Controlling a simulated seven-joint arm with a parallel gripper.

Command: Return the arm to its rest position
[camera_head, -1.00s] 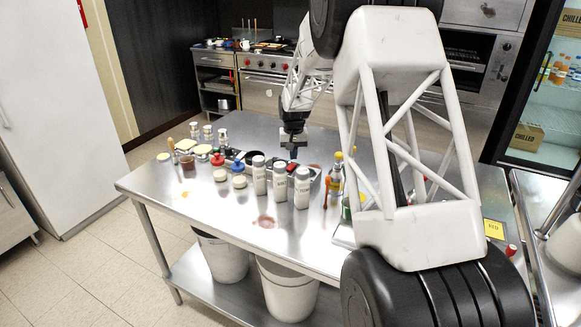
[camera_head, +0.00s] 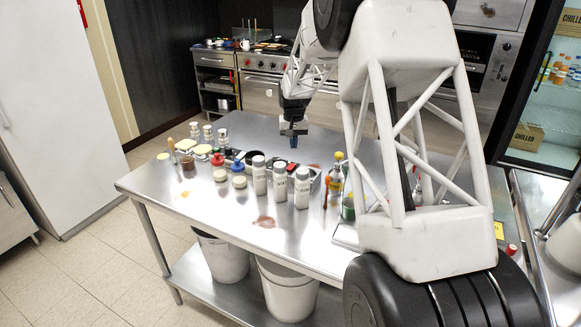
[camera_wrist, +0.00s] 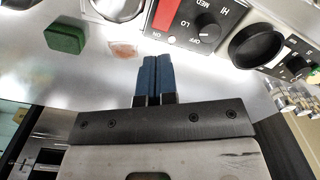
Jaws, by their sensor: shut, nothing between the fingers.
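My gripper (camera_head: 294,141) hangs over the steel table (camera_head: 205,225), above its far middle part, with its blue fingers pointing down. In the wrist view the two blue fingers (camera_wrist: 159,77) lie side by side against each other. The gripper is shut with nothing between the fingers. It is apart from the things on the table. Part of the table behind my arm is hidden in the head view.
White labelled bottles (camera_head: 280,180) stand near the gripper, with an oil bottle (camera_head: 335,180) to their right. A control box with a knob (camera_wrist: 205,25) and a green block (camera_wrist: 66,39) show in the wrist view. The table's front left is mostly clear.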

